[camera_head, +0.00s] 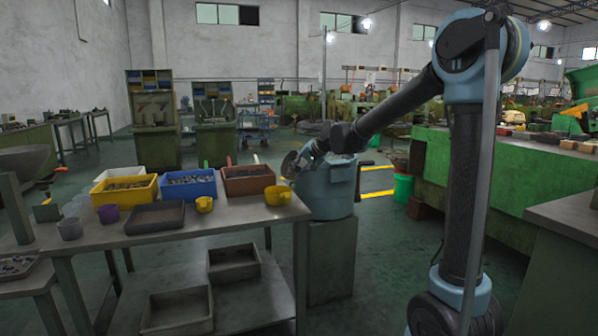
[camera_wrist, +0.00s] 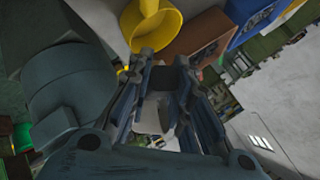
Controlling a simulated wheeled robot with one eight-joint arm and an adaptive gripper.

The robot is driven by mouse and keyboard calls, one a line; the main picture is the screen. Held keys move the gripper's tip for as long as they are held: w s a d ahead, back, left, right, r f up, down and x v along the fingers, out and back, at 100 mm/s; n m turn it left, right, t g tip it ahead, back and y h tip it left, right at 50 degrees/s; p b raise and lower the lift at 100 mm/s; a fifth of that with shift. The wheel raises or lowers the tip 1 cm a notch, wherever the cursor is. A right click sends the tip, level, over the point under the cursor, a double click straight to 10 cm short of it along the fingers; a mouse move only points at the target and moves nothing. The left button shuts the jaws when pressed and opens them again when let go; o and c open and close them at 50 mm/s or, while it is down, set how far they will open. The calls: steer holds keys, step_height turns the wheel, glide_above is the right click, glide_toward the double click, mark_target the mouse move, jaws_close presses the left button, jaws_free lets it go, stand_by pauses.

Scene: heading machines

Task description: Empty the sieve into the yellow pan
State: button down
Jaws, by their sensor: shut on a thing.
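The yellow pan (camera_head: 278,195) is at the right end of the table's top in the head view. It also shows at the top of the wrist view (camera_wrist: 155,28), just beyond my fingertips. My gripper (camera_head: 296,164) is above the table's right end, close to the pan. In the wrist view my gripper (camera_wrist: 165,60) has its fingers close around a dark piece (camera_wrist: 163,78). I cannot tell what that piece is. I cannot make out the sieve for certain in either view.
A green bench (camera_head: 515,180) is at right.

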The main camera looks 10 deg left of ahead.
steer(key=shift+s+a+f+n+t+h, duration=0.6)
steer(key=shift+a+f+h, duration=0.1)
steer(key=shift+h, duration=0.15)
steer(key=shift+s+a+f+n+t+h, duration=0.45)
steer(key=shift+a+f+n+t+h, duration=0.2)
steer(key=shift+h, duration=0.2)
steer(key=shift+r, duration=0.1)
